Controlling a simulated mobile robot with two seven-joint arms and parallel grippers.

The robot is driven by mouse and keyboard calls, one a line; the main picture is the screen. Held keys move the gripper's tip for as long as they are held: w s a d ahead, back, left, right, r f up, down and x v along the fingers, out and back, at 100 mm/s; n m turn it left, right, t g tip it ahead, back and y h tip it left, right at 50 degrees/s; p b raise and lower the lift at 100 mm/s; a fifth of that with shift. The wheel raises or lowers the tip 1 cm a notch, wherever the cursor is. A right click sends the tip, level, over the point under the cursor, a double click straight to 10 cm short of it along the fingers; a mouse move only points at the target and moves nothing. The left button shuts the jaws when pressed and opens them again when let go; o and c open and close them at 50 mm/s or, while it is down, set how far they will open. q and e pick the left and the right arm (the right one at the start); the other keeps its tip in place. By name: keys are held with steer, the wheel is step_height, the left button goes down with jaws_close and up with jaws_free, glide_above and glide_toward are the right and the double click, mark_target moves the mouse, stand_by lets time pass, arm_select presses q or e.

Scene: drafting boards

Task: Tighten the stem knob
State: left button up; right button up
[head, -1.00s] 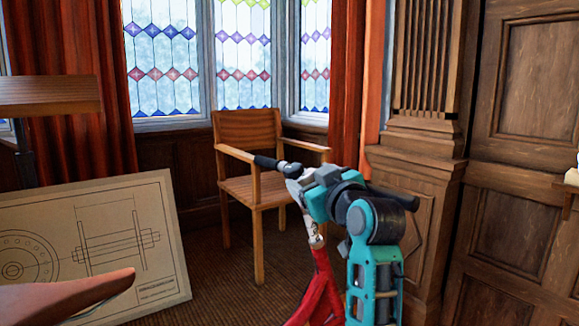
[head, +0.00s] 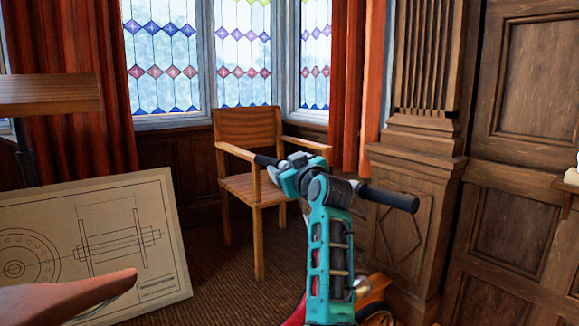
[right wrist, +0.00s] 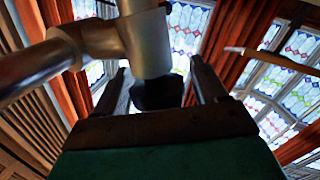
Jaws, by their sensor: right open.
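In the right wrist view a dark stem knob (right wrist: 157,92) sits under a silver stem clamp (right wrist: 145,40), with a metal handlebar tube (right wrist: 35,72) running off to the left. My right gripper (right wrist: 158,85) is open, with one finger on each side of the knob and a gap showing at the sides. In the head view my right gripper (head: 274,173) is at the middle of the handlebar, whose black right grip (head: 390,198) and left grip (head: 264,160) show. The knob is hidden there by my arm. My left gripper is not in view.
A wooden chair (head: 250,190) stands behind the handlebar. A drawing board (head: 165,235) leans at the left. A reddish-brown rounded shape (head: 75,300), perhaps a saddle, fills the lower left. A silver round part (head: 361,288) shows beside my arm. Panelled wall stands at the right.

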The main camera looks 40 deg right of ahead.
steer(key=c, duration=1)
steer(key=shift+o, duration=0.2)
